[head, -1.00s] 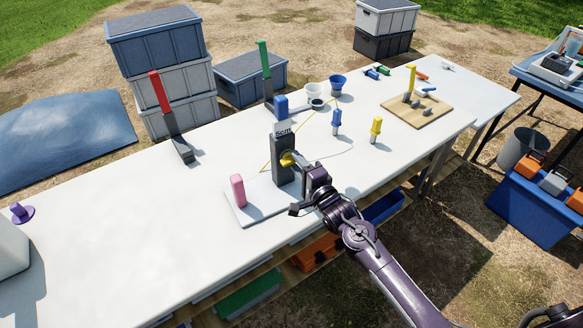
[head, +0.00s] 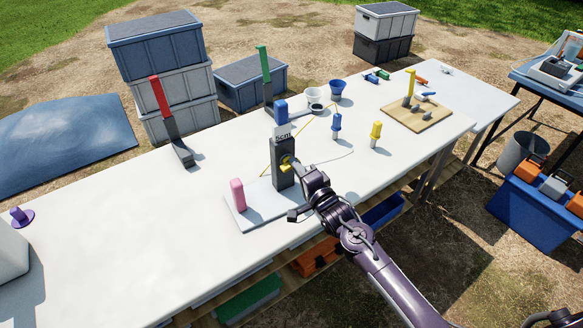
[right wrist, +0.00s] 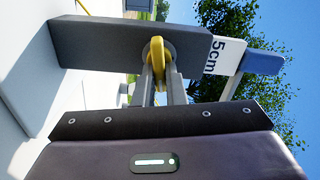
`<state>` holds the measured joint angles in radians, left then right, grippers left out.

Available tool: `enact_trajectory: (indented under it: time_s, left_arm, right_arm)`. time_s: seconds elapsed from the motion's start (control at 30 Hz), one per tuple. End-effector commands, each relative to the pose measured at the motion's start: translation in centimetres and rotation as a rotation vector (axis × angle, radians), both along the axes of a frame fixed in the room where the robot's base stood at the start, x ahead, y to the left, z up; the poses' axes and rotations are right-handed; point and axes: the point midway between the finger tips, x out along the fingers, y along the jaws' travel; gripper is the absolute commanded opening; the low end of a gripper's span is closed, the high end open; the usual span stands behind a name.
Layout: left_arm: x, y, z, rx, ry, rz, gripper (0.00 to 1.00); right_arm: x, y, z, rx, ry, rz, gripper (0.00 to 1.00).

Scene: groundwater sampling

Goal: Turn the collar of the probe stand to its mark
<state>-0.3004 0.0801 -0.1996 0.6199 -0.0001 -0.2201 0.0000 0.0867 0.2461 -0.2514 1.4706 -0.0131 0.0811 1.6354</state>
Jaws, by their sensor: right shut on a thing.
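The probe stand is a dark grey upright post (head: 283,174) on a light grey base plate (head: 258,212). A white section marked "5cm" (head: 283,132) with a blue top (head: 281,112) sticks out of the post's upper end. The yellow collar (head: 285,161) is on the post's side; it also shows in the right wrist view (right wrist: 157,48). My right gripper (head: 295,166) is shut on the yellow collar, its two fingers on either side of it in the right wrist view (right wrist: 161,80).
A pink block (head: 238,194) stands on the base plate beside the post. Blue (head: 336,126) and yellow (head: 375,134) probes stand to the right. A wooden board (head: 418,117) lies farther right.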

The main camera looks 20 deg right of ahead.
Motion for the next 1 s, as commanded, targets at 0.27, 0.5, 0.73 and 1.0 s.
enact_trajectory:
  time_s: [0.27, 0.5, 0.73, 1.0]
  left_arm:
    - [0.0, 0.0, 0.7, 0.000, -0.001, 0.000, 0.53]
    - [0.1, 0.0, 1.1, 0.000, -0.001, 0.000, 0.53]
    - [0.1, 0.0, 1.4, 0.000, -0.001, 0.000, 0.53]
    - [0.1, 0.0, 1.4, 0.000, -0.001, -0.001, 0.53]
  right_arm:
    - [-0.1, 0.3, 0.2, -0.469, -0.116, 0.003, 0.00]
    - [-0.2, 0.6, 0.3, -0.882, -0.221, 0.004, 0.00]
    - [-0.3, 0.8, 0.5, -1.245, -0.315, 0.005, 0.00]
    - [-0.3, 0.8, 0.5, -1.340, -0.338, 0.003, 0.00]
